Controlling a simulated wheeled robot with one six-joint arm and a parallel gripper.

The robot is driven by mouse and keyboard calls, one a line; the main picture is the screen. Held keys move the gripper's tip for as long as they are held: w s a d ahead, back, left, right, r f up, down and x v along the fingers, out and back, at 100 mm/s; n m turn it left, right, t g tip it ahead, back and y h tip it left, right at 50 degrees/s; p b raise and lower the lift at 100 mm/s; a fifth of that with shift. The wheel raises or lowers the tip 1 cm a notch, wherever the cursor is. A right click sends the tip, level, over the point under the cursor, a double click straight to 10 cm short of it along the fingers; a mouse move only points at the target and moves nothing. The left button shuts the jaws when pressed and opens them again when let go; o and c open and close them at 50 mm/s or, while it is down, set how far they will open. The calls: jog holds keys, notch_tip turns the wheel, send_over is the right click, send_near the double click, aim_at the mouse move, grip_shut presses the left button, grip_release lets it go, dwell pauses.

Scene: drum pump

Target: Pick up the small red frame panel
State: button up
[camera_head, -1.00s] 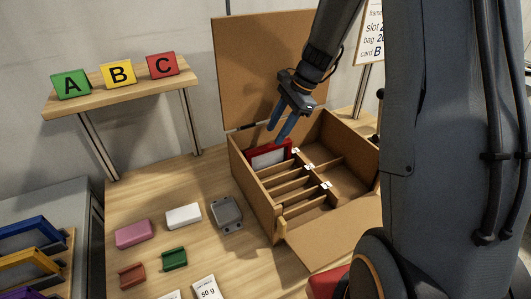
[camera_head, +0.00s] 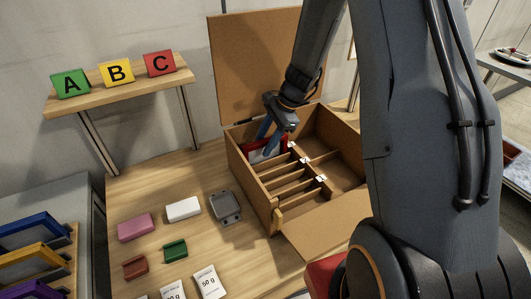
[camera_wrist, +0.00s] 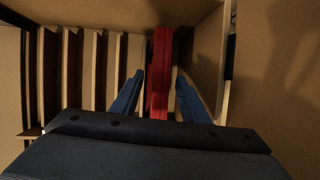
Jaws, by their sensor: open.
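The small red frame panel (camera_head: 282,147) stands upright in the rearmost slot of the open cardboard box (camera_head: 252,180). It has a red border and a pale face in the head view. In the wrist view the red panel (camera_wrist: 160,75) shows edge-on as a narrow red strip. My gripper (camera_head: 264,143) is open above that slot, and its blue fingers partly cover the panel. In the wrist view my gripper's fingers (camera_wrist: 160,85) stand one on each side of the panel, with a gap on both sides.
Box dividers (camera_head: 290,178) form several narrow slots in front of the panel. The raised lid (camera_head: 255,60) stands behind. A grey block (camera_head: 225,207), white block (camera_head: 183,209) and pink block (camera_head: 136,227) lie on the table. A shelf (camera_head: 125,90) holds A, B and C signs.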

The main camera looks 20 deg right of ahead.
jog(key=shift+f, duration=0.25)
dwell(0.3)
grip_shut()
